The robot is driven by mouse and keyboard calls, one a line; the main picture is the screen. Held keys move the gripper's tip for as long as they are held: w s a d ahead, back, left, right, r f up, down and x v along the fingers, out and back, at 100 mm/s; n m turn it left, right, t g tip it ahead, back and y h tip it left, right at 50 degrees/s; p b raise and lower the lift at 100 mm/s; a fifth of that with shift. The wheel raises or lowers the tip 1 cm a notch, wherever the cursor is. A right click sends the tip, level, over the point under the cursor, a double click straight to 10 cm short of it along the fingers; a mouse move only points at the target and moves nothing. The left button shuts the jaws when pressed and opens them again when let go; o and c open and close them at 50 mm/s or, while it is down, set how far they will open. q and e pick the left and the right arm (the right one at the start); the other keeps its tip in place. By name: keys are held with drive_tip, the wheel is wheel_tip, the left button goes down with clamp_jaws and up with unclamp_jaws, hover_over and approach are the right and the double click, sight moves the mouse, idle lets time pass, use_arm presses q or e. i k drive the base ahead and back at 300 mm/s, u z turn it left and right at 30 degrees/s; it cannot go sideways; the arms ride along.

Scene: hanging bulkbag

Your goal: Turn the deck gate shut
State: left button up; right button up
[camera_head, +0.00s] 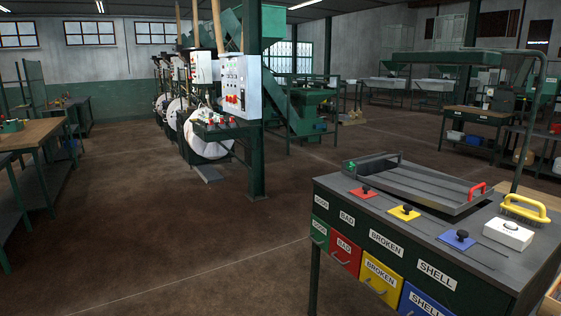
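A grey sorting deck (420,187) with raised side walls lies on top of the dark workbench at the right. A red handle (477,190) stands at its near right end. A small green piece (351,165) sits at its left end. Which part is the gate, and how far it is turned, I cannot tell at this size. In front of the deck are a red plate (363,192), a yellow plate (404,212) and a blue plate (456,240), each with a black knob. Neither of my grippers is in view.
The workbench (330,183) has drawers labelled GOOD, BAD, BROKEN and SHELL. A yellow-handled brush (526,208) and a white box (508,234) with a knob are on its right part. A dark post (255,100) and machines stand behind. The floor (180,240) left of the bench is clear.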

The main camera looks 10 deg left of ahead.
sight(349, 166)
drive_tip(key=u, duration=1)
drive_tip(key=i, duration=3)
drive_tip(key=z, duration=1)
